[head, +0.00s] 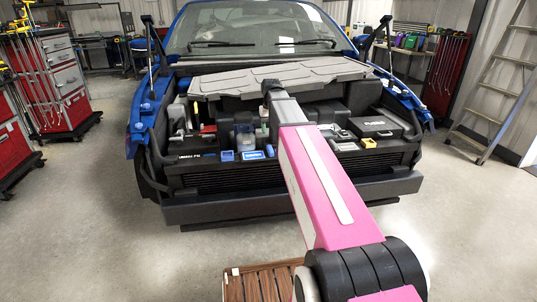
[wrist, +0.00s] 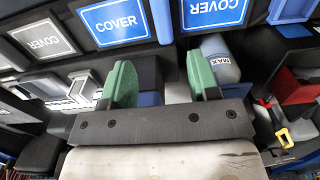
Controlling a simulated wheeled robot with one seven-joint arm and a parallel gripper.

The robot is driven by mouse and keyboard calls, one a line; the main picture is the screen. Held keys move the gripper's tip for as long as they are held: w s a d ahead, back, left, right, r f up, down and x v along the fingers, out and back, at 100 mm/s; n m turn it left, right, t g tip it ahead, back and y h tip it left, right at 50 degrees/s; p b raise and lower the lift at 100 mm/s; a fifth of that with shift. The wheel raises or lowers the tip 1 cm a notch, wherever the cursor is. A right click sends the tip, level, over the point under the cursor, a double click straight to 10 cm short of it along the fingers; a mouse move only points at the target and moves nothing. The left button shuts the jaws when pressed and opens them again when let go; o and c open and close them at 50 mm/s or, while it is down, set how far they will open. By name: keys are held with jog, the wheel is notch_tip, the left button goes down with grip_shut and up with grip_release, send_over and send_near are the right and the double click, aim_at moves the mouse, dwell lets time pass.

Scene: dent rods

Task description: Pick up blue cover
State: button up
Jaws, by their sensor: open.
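In the wrist view, a blue cover (wrist: 115,22) with white "COVER" lettering lies at the top, left of centre. A second blue cover (wrist: 213,12) with the same lettering lies to its right, partly cut off by the picture edge. My gripper (wrist: 160,72) has two green fingertips spread apart with nothing held between them. The fingertips appear just below the two covers in the picture; I cannot tell their height above them. In the head view, small blue pieces, one with pale lettering (head: 252,155), sit along the front of the engine bay.
A grey cover (wrist: 43,38) lies left of the blue ones. A pale bottle marked MAX (wrist: 220,58) stands behind the right fingertip. A red part and yellow handle (wrist: 284,137) are at right. The raised grey panel (head: 290,75) overhangs the bay.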

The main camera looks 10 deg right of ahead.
aim_at(270, 148)
jog(key=f, duration=0.9)
jog(key=shift+s+a, duration=0.1)
jog(key=shift+a, duration=0.1)
jog(key=shift+c, duration=0.3)
grip_shut()
